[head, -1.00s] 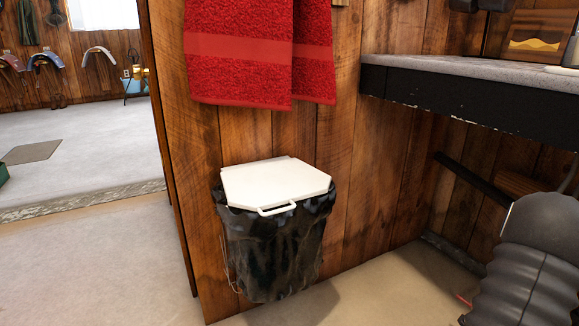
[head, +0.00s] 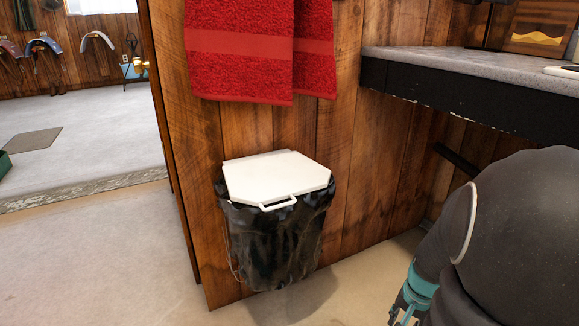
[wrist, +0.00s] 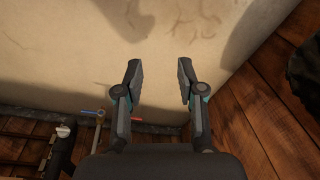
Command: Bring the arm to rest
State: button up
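My gripper (wrist: 160,80) is open in the wrist view, its two fingers apart with nothing between them. Beyond the fingers is a pale floor or wall-like surface with shadows on it. In the head view part of my arm (head: 510,240) fills the lower right, in front of the wood wall and below the counter. The fingertips cannot be made out in the head view.
A grey counter (head: 450,65) juts out at upper right. The floor at left (head: 90,255) is clear.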

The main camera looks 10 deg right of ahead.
jog(key=s+a+r+n+t+p, duration=0.2)
jog(key=a+r+n, duration=0.3)
jog(key=a+r, duration=0.5)
jog(key=s+a+r+n+t+p, duration=0.2)
jog(key=a+r+n+p, duration=0.2)
jog(key=a+r, duration=0.6)
notch_tip(320, 180, up, 5)
jog(key=shift+a+r+n, duration=0.15)
jog(key=shift+a+n, duration=0.25)
jog(key=shift+n, duration=0.4)
jog(key=shift+d, duration=0.1)
